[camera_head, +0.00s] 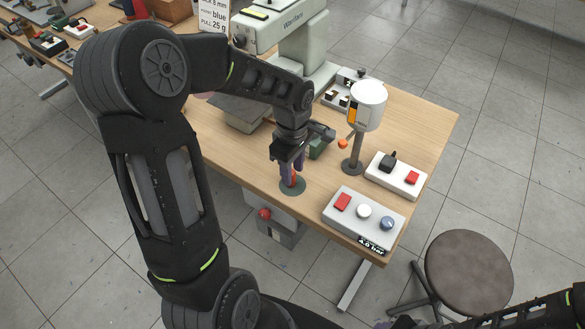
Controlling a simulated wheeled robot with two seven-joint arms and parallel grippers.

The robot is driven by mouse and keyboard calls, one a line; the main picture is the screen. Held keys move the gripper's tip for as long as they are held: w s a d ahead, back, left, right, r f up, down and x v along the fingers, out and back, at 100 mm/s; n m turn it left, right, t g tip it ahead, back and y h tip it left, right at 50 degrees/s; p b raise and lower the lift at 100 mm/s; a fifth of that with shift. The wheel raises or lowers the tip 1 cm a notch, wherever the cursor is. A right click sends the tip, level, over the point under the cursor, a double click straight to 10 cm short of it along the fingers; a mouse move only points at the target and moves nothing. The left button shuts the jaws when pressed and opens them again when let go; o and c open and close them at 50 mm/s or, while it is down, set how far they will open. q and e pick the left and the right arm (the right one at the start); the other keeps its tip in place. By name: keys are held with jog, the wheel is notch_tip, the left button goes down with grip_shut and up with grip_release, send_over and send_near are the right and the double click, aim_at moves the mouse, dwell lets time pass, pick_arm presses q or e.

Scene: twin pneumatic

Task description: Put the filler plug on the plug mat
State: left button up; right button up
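The filler plug (294,177) looks like a slim red-orange piece, upright and largely hidden between the fingers of my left gripper (292,172). The gripper points down and its fingers appear shut on the plug. The plug mat (287,189), a small round dark green disc, lies on the table near its front edge, right below the plug. I cannot tell whether the plug's lower end touches the mat. My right arm shows only at the lower right corner, and its gripper is out of view.
Right of the mat stand a white control box (363,227) with a red switch and knobs, a second white box (396,172), and a white cup on a post (368,98). A pale green machine (300,45) stands behind. A round stool (468,272) is at the right.

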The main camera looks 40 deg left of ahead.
aim_at(293, 173)
pick_arm(q)
jog(key=shift+o, duration=0.6)
jog(key=shift+r, duration=0.2)
notch_tip(293, 173, up, 12)
dwell(0.6)
